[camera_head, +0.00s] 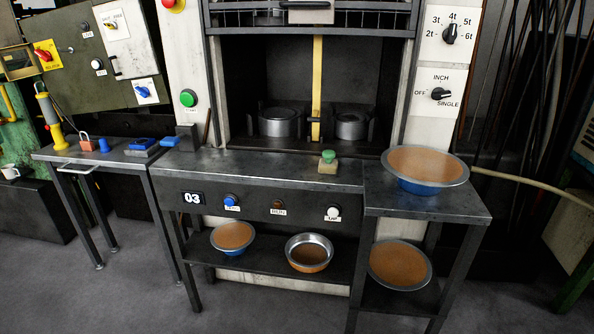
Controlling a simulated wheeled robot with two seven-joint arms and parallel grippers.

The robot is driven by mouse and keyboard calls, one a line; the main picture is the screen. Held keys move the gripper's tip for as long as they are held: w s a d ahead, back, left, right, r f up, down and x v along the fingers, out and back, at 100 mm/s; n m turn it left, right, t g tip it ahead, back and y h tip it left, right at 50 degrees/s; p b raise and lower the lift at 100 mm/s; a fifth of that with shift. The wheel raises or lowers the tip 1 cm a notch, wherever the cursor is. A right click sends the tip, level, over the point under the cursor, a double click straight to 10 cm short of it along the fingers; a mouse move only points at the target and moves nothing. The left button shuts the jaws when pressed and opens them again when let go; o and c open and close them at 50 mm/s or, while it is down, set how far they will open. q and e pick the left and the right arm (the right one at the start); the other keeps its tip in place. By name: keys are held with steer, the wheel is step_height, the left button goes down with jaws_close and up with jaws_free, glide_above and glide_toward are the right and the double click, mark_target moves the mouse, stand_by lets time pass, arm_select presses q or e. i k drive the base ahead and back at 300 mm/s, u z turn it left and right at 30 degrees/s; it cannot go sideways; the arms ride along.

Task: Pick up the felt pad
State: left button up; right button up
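A small tan block with a rounded green top (328,162) sits on the grey metal bench (270,171), close to the front of the press opening. It may be the felt pad, but it is too small to tell for certain. A grey flat piece with a blue item on it (142,145) lies on the left side table (100,155). Neither of my grippers is in view.
A large blue pan (426,168) with an orange-brown inside stands on the right table (440,203). More pans, such as the left one (232,236), rest on the lower shelves. A red padlock (85,142) is on the left table. The bench's middle is clear.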

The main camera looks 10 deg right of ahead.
mark_target(329, 165)
steer(key=u, duration=0.5)
steer(key=i, duration=0.7)
steer(key=u, duration=0.25)
